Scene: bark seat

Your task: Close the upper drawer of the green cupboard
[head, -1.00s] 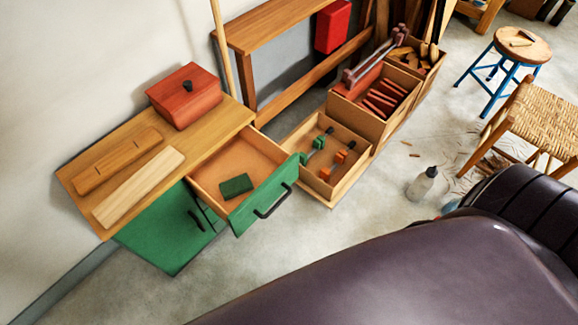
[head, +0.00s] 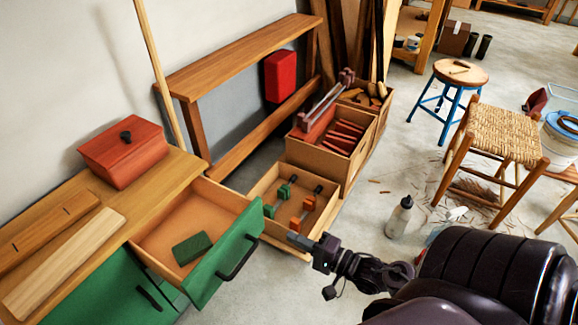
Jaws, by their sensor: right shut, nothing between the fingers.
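The green cupboard (head: 92,290) stands at the left with a wooden top. Its upper drawer (head: 212,268) is pulled well out, with a green front and a dark bar handle (head: 238,258). A small green block (head: 192,248) lies inside the drawer. My right gripper (head: 296,238) is shut and empty, to the right of the drawer front and apart from it in the picture. It points left toward the drawer. My left gripper is not in view.
A red lidded box (head: 124,153) and wooden boards (head: 62,262) lie on the cupboard top. An open crate with clamps (head: 262,188) stands close behind the drawer. A bottle (head: 399,217), a woven stool (head: 503,134) and a blue-legged stool (head: 460,73) stand at the right.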

